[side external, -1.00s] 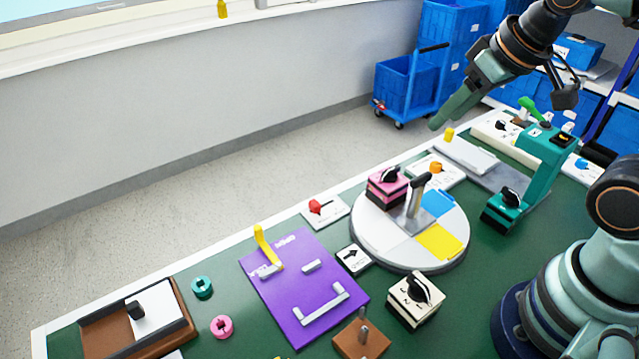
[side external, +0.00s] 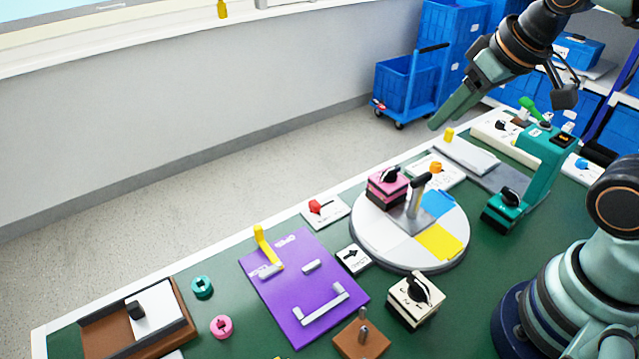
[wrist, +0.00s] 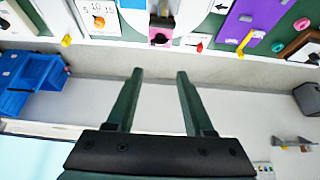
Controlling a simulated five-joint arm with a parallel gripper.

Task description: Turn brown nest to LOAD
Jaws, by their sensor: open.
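A round turntable (side external: 379,254) stands on the bench in the side view, with white, blue (side external: 437,203) and yellow (side external: 438,242) patches and an upright dark-topped handle (side external: 414,198) at its middle. I see no brown patch on it; part of its top is hidden behind the handle and a pink block. A brown square block with a metal peg (side external: 352,347) lies at the front edge of the view.
A pink block with a black knob (side external: 384,190) stands at the turntable's back left. A cream knob box (side external: 412,300), purple plate (side external: 290,290), teal machine (side external: 542,160) and brown tray (side external: 110,342) surround it. Blue crates (side external: 405,82) stand behind.

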